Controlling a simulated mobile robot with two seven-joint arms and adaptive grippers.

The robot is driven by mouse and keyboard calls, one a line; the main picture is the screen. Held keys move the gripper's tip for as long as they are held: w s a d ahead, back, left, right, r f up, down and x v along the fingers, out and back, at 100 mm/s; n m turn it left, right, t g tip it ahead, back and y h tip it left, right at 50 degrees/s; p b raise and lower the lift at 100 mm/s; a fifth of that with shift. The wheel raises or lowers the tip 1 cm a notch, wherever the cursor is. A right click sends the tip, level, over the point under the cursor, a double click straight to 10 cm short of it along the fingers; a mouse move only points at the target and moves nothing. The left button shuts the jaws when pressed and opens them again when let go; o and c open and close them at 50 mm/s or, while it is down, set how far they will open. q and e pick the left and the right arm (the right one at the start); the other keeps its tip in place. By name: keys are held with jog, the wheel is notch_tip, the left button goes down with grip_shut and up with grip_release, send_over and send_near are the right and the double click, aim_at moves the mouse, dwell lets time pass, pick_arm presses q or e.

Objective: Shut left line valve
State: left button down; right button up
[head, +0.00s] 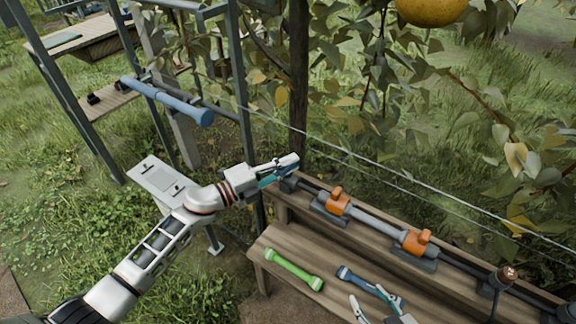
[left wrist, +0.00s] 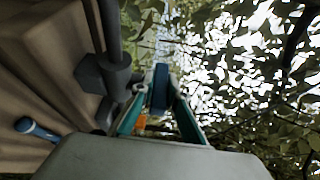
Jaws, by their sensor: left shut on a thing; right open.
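My left gripper (head: 284,165) is at the left end of the grey pipe line (head: 378,224), above the upper bench. In the left wrist view its teal fingers (left wrist: 158,105) are shut on a dark blue flat piece (left wrist: 160,88), which looks like the valve's handle. The valve body under it is mostly hidden by the gripper in the head view; a grey fitting (left wrist: 115,78) shows beside the fingers in the wrist view. My right gripper (head: 376,302) is open at the lower edge, close to a blue-ended bar (head: 366,287).
Two orange blocks (head: 338,202) (head: 417,241) sit on the line. A green bar (head: 293,268) lies on the lower bench (head: 268,245). A wire runs behind the line. A trunk (head: 299,70) and leafy branches stand behind; a metal frame is at left.

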pick_arm(q)
jog(key=c, duration=2.3)
grip_release()
jog(key=v, duration=1.2)
